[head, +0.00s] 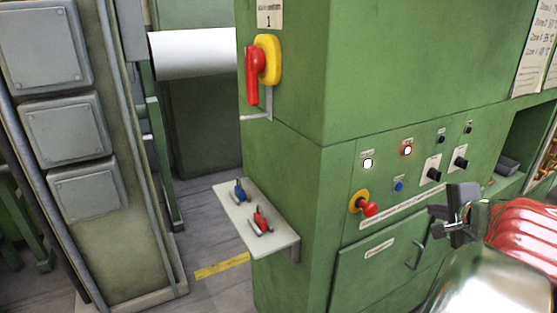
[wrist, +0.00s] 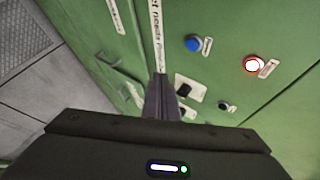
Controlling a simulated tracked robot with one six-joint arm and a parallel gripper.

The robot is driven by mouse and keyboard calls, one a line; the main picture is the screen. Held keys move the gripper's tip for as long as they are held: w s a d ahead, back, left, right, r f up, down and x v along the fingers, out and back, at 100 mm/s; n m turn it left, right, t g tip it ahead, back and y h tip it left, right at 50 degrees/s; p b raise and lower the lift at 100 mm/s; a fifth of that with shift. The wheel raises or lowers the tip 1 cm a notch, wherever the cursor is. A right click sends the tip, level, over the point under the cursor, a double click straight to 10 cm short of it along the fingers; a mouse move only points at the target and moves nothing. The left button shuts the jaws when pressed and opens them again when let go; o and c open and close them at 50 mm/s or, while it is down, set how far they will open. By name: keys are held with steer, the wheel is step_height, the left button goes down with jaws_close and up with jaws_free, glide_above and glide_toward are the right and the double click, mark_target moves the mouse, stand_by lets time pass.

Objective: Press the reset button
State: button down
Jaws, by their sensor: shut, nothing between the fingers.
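The control panel on the green cabinet holds a small blue button (head: 398,186), a lit white button (head: 368,163) and a red-ringed lit button (head: 407,150). The labels are too small to read, so I cannot tell which is marked reset. In the wrist view the blue button (wrist: 193,43) is above and right of my fingertips, and the red lit button (wrist: 252,63) is further right. My gripper (head: 437,212) is shut and empty, in front of the panel, to the right of and below the blue button. It also shows in the wrist view (wrist: 160,82).
A red emergency stop (head: 369,208) on a yellow collar sits left of the blue button. Black knobs (head: 434,174) are to the right. A door handle (head: 414,255) protrudes below. A shelf (head: 263,236) with a blue and a red clamp-like item juts out at left.

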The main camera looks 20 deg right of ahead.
mark_target(399, 187)
steer(key=w, duration=0.7)
steer(key=shift+a, duration=0.3)
stand_by(1.8)
steer(key=shift+w, duration=0.1)
steer(key=shift+w+a, duration=0.1)
steer(key=shift+w, duration=0.25)
steer(key=shift+w, duration=0.35)
stand_by(0.8)
steer(key=shift+s, duration=0.8)
steer(key=shift+s, duration=0.1)
